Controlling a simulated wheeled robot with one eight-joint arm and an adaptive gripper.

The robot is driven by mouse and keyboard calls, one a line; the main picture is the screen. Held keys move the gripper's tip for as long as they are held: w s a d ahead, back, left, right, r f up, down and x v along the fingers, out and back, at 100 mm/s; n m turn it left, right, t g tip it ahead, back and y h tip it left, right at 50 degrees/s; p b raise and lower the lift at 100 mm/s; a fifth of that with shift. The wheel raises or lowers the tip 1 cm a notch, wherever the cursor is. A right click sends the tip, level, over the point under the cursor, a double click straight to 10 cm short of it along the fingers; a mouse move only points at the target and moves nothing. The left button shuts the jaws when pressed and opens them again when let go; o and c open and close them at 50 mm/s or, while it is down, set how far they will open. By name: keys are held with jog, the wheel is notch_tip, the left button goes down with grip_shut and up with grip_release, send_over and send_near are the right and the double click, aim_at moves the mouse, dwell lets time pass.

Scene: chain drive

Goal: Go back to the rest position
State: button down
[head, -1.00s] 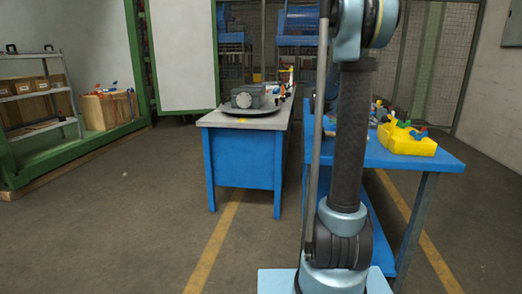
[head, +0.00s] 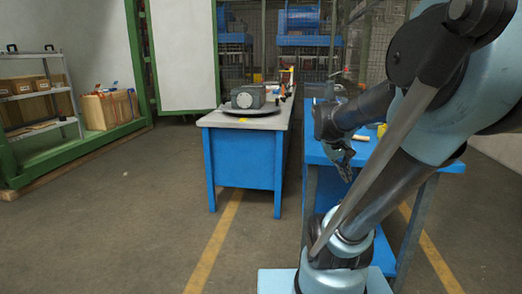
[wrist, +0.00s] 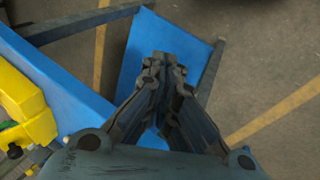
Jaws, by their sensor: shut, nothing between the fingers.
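My gripper (head: 345,168) hangs in front of the near edge of the blue table in the head view, pointing down. In the wrist view my gripper (wrist: 160,68) has its two fingers together and empty, above the table's blue lower shelf (wrist: 140,35) and the floor. My folded arm covers much of the right side of the head view.
The blue table (head: 440,168) stands close on the right; a yellow holder (wrist: 25,100) on it shows in the wrist view. A second workbench (head: 245,160) carries a grey box (head: 247,96) on a dark round plate. The floor (head: 120,220) to the left is clear.

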jog(key=s+a+f+y, duration=0.4)
jog(key=s+a+f, duration=0.5)
jog(key=s+a, duration=0.1)
jog(key=shift+s+a+f+y, duration=0.25)
jog(key=shift+s+y, duration=0.15)
jog(key=shift+w+f, duration=0.2)
jog(key=shift+w, duration=0.25)
